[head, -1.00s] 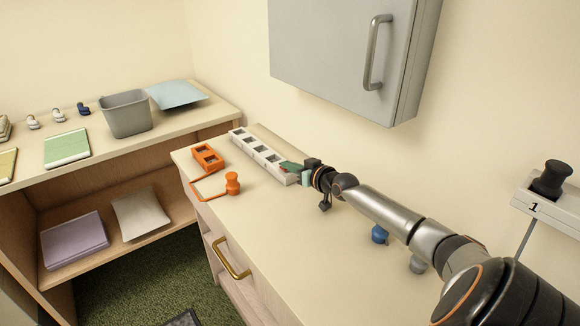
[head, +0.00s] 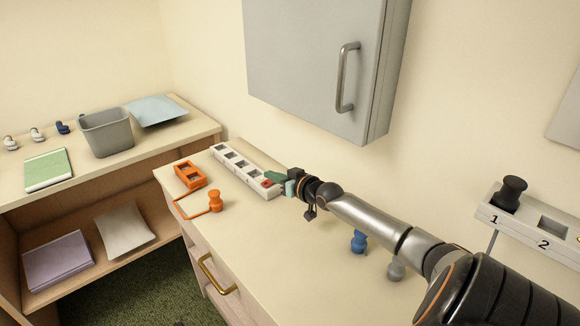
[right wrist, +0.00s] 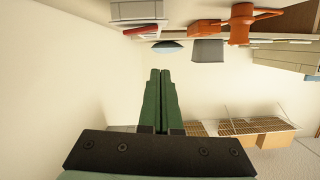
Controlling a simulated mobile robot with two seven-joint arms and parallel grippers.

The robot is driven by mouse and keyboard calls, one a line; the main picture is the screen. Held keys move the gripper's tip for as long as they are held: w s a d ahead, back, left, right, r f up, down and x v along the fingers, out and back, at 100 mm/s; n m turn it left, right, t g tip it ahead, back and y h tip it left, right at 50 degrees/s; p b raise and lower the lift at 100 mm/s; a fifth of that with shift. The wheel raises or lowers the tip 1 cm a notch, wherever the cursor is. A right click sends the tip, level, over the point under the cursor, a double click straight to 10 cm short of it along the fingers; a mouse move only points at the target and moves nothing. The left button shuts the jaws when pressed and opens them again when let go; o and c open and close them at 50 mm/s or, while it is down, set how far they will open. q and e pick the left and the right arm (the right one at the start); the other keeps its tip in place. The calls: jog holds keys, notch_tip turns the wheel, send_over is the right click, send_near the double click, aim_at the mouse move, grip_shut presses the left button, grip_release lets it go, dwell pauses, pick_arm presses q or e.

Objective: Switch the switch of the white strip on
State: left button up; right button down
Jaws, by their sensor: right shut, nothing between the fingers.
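The white strip (head: 237,167) lies on the cabinet top along the wall, with several square sockets in a row. A red switch (head: 267,183) shows at its near right end. My right gripper (head: 272,177) is shut and empty, its green fingertips at the switch end of the strip; I cannot tell whether they touch it. In the right wrist view the green fingers (right wrist: 157,100) are together, and part of the white strip (right wrist: 135,14) with the red switch (right wrist: 142,31) shows at the top. My left gripper is not in view.
An orange strip (head: 188,175) with a cord and orange plug (head: 215,201) lies left of the white strip. Blue (head: 359,241) and grey (head: 397,268) plugs stand by my right arm. A grey wall cabinet (head: 320,70) hangs above. A numbered white strip (head: 515,226) is at right.

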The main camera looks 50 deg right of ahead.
jog(key=p+v, duration=0.1)
jog(key=v, duration=0.6)
jog(key=shift+s+a, duration=0.2)
jog(key=shift+s, duration=0.05)
jog(key=shift+r, duration=0.1)
dwell(0.4)
